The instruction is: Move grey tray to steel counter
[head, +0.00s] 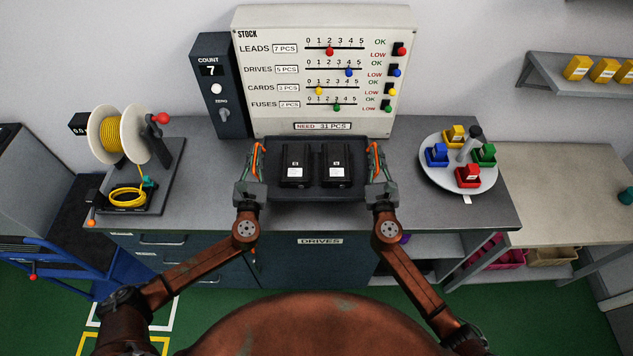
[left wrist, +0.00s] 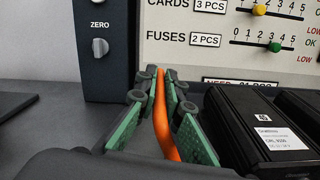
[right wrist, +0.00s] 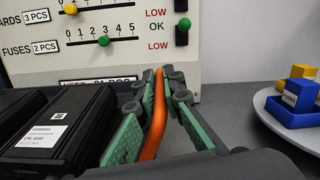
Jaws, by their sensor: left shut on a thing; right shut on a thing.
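The grey tray (head: 318,195) is in the middle of the head view, level, with two black drives (head: 299,165) (head: 337,165) side by side in it. It is over the grey counter (head: 215,195), in front of the stock board; I cannot tell whether it touches the top. My left gripper (head: 257,165) is shut on the orange handle (left wrist: 162,115) at the tray's left side. My right gripper (head: 376,165) is shut on the orange handle (right wrist: 158,115) at its right side. The green finger pads flank each handle in the wrist views.
A cable reel stand (head: 160,180) is on the counter to the left. A round turntable (head: 458,188) with several coloured boxes is to the right. The stock board (head: 318,70) and count box (head: 220,85) stand behind. A beige table (head: 570,190) stands further right.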

